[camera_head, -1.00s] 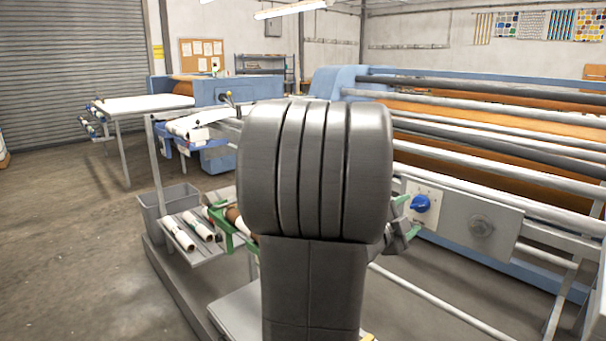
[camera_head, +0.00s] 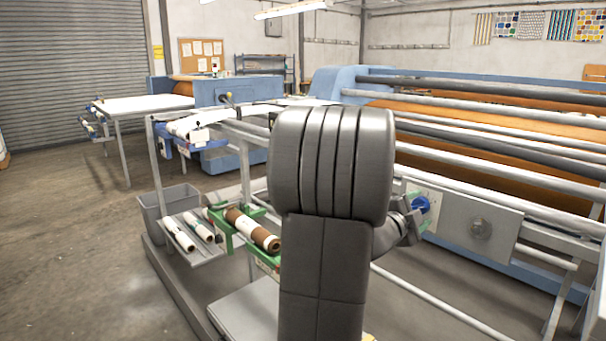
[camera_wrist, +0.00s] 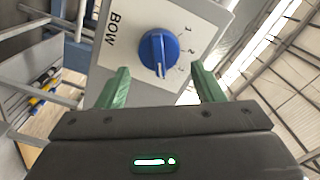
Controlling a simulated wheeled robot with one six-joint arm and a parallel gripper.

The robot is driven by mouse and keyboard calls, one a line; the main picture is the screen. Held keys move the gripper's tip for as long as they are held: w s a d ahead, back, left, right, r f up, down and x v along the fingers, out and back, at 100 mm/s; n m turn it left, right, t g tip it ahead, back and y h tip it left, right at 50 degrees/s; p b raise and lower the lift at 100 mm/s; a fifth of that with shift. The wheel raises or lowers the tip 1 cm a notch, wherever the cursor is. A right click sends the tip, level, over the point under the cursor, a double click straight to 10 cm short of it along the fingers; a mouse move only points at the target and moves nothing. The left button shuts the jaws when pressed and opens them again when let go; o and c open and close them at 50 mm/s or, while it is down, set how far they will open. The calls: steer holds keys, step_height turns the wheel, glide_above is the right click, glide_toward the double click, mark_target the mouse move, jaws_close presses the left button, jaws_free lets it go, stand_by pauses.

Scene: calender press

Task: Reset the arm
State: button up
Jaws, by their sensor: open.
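My gripper (camera_wrist: 160,85) shows in the wrist view with its two green fingers spread apart and nothing between them. A blue rotary knob (camera_wrist: 158,52) on a pale panel (camera_wrist: 113,48) marked BOW and numbers lies beyond the fingertips, roughly centred between them. In the head view my gripper (camera_head: 424,212) is at the right of my arm, close in front of the blue knob (camera_head: 421,203). My arm hides much of the gripper there, and I cannot tell whether a finger touches the knob.
The calender press (camera_head: 490,150) with long rollers fills the right side. A green cradle (camera_head: 222,240) holds a brown-and-white roll (camera_head: 252,229). White rolls (camera_head: 180,236) lie on a shelf beside a grey bin (camera_head: 168,206). The floor at left is clear.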

steer(key=shift+x, duration=1.05)
steer(key=n+p, duration=0.2)
steer(key=p, duration=0.1)
steer(key=shift+s+a+r, duration=0.1)
steer(key=shift+a+r, duration=0.2)
steer(key=shift+r, duration=0.1)
steer(key=n+p, duration=0.2)
steer(key=p, duration=0.2)
steer(key=shift+r+n+p, duration=0.1)
steer(key=shift+n+p, duration=0.3)
steer(key=n+p, duration=0.1)
steer(key=p, duration=0.2)
steer(key=n+p, duration=0.2)
steer(key=p, duration=0.1)
steer(key=shift+w+a+p, duration=0.25)
steer(key=shift+p, duration=0.15)
steer(key=b+v, duration=0.4)
steer(key=v, duration=0.8)
steer(key=shift+s+a, duration=0.25)
